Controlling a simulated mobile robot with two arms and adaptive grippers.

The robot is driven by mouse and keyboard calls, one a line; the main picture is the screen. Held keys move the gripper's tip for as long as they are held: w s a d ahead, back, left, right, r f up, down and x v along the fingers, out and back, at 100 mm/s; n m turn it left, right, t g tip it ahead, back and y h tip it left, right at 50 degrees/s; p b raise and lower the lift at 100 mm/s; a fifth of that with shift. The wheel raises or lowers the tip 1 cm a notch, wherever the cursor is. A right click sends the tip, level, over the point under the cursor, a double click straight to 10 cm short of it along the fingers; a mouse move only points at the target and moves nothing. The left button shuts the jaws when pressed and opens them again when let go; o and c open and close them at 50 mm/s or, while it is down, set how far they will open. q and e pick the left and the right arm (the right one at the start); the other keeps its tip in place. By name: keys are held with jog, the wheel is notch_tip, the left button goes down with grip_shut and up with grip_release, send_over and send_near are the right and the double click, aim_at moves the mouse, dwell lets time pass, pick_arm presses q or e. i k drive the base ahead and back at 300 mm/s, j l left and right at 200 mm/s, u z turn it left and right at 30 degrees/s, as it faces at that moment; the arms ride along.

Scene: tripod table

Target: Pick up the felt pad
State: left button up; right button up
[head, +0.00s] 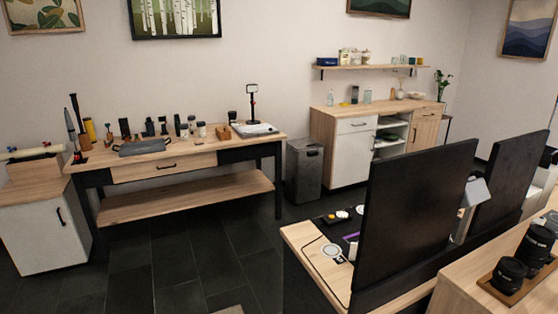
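I cannot tell for certain which thing is the felt pad. A flat dark grey piece (142,148) lies near the front edge of the wooden workbench (165,171) at the left; it could be a pad or a tray. Neither of my grippers shows in the head view.
Several small dark items and a white device (255,129) stand on the workbench. A grey bin (304,170) stands between it and a cabinet (356,155). Black lenses (508,275) stand on a desk at the right. The dark tiled floor (180,265) before the workbench is clear.

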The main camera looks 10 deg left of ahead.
aim_at(198, 141)
jog(key=i+j+u, duration=0.7)
jog(key=i+u, duration=0.55)
jog(key=i+j, duration=0.05)
jog(key=i, duration=0.1)
